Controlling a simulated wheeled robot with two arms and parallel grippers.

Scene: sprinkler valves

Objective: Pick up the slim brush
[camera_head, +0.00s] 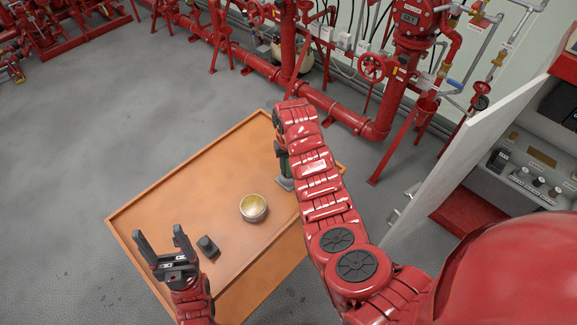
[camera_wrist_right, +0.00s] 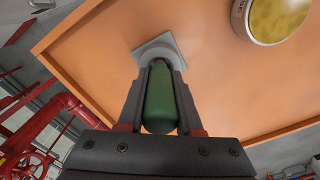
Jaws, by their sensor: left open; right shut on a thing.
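A slim green upright piece (camera_wrist_right: 160,105), which I take to be the slim brush, is between the fingers of my right gripper (camera_wrist_right: 159,64). The gripper is shut on it. At its far end is a pale grey square piece (camera_wrist_right: 159,47) at the table top; I cannot tell whether the two are joined. My left gripper (camera_head: 160,237) is open and empty over the table's left front part.
The orange table (camera_head: 190,187) has a raised rim. A round bowl with yellowish contents (camera_head: 253,207) stands near its middle, and a small dark block (camera_head: 207,246) lies near my left gripper. The table's far left part is clear. Red pipes (camera_head: 335,105) run behind.

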